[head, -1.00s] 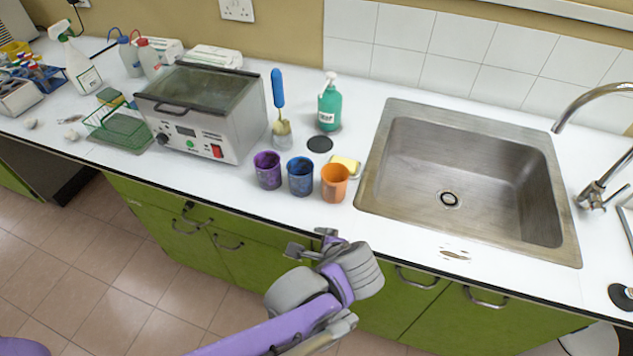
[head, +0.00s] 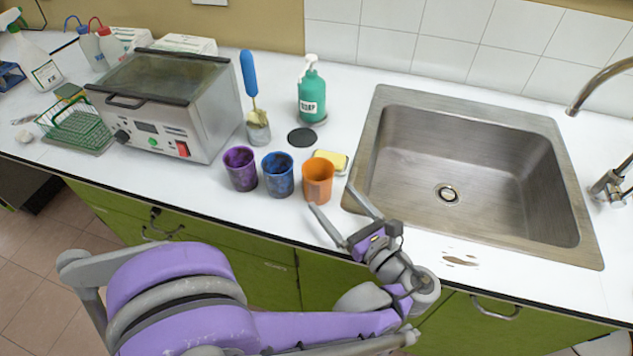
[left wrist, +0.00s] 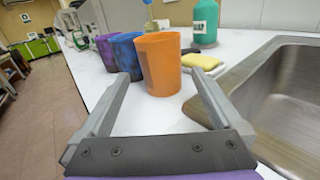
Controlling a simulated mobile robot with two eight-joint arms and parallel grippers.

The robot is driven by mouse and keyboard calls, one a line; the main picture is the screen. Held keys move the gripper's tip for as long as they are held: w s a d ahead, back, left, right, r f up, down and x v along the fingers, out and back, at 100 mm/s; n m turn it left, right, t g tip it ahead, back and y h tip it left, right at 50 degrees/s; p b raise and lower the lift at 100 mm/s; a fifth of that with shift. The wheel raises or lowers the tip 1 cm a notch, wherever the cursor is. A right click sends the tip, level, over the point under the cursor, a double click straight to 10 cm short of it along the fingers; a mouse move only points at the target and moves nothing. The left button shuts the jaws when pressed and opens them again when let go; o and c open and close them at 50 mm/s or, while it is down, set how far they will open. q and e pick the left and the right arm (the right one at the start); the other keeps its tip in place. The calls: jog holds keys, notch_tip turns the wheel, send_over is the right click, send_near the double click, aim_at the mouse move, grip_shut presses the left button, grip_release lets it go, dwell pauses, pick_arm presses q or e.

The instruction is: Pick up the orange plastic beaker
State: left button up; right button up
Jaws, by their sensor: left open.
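The orange plastic beaker (head: 318,181) stands upright on the white counter, at the right end of a row with a blue beaker (head: 278,175) and a purple beaker (head: 240,169). My left gripper (head: 332,207) is open at the counter's front edge, its fingers pointing at the orange beaker. In the left wrist view the orange beaker (left wrist: 158,65) is ahead, between and beyond the fingertips (left wrist: 160,92). Nothing is between the fingers. The right gripper is not in view.
A yellow sponge (head: 336,158) lies just behind the orange beaker. The steel sink (head: 365,150) is close on the right. A green soap bottle (head: 311,95), a brush in a glass (head: 257,125) and a metal bath (head: 185,125) stand behind and left.

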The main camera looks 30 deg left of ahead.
aim_at(326, 190)
pick_arm(q)
jog(key=x, duration=0.7)
jog(key=c, duration=1.2)
jog(key=shift+r, duration=0.1)
